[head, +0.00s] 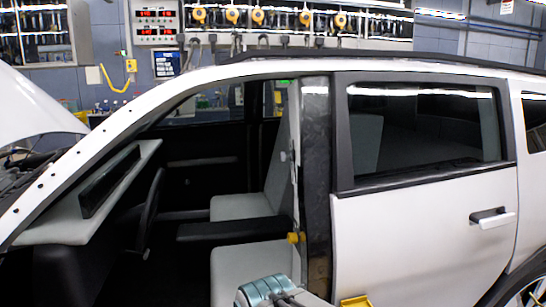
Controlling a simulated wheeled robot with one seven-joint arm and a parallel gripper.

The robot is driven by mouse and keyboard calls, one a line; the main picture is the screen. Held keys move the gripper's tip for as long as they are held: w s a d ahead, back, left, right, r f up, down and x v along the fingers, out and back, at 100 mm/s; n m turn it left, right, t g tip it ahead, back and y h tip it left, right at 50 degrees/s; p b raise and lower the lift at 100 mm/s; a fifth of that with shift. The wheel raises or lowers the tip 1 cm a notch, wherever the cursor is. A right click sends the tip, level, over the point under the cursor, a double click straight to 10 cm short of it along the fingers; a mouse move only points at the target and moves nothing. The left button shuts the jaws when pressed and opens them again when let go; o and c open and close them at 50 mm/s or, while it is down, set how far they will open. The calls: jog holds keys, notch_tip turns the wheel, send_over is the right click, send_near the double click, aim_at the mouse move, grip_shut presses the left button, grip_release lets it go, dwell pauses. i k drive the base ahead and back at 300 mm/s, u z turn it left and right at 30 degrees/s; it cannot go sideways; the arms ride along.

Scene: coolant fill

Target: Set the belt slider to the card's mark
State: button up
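The white car's front door opening shows the bare centre pillar (316,150). A pale vertical strip (294,140) runs along the pillar's left edge, with a small light piece (284,156) partway up it. A small yellow piece (296,238) sits low on the pillar. I cannot tell which of these is the belt slider. I cannot make out a card with a mark for it. Part of my arm shows at the bottom middle, in front of the near seat. My gripper cannot be made out in this view.
The closed rear door (430,230) with its handle (492,218) is right of the pillar. The near seat (248,262) and dashboard (90,195) lie inside the opening. A raised hood (35,105) is at left. Wall displays (155,22) and a blue sign (166,64) are behind.

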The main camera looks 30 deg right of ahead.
aim_at(283, 156)
jog(key=i, duration=0.95)
